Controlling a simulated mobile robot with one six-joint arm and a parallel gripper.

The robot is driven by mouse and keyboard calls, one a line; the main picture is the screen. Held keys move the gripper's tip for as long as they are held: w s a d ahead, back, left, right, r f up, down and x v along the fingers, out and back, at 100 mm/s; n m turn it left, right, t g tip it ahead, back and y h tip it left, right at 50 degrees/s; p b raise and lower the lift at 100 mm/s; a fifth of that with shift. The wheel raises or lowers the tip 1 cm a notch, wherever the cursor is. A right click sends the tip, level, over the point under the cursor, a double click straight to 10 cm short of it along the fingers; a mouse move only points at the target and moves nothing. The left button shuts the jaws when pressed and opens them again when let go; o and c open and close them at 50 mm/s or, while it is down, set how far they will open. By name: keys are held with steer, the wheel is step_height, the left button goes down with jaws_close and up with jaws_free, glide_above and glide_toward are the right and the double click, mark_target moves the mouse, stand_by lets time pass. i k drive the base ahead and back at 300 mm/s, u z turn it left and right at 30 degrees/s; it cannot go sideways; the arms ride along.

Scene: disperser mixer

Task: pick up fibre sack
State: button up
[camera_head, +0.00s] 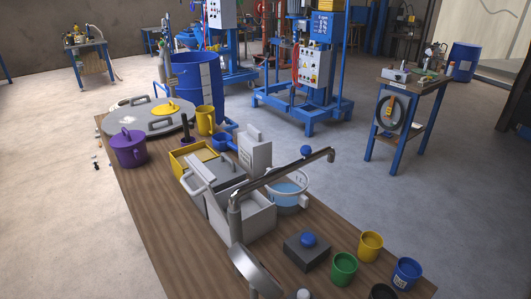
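A pale grey upright block with small dark print (255,150) stands on the wooden table, behind the grey open bins. It may be the fibre sack, but the print is too small to read. Its lower part is hidden by the bins and the metal pipe in front. I cannot make out my gripper in this view.
The wooden table (150,222) also holds grey bins (250,222), a yellow tray (180,163), a purple pot (128,150) and a large round lid (150,122). A bent metal pipe (285,172) rises over the bins. Cups, including a green one (343,268), stand front right.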

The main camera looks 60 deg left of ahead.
mark_target(254, 150)
steer(key=i, duration=2.85)
steer(key=z, duration=0.5)
steer(key=k, duration=0.15)
steer(key=u, duration=2.85)
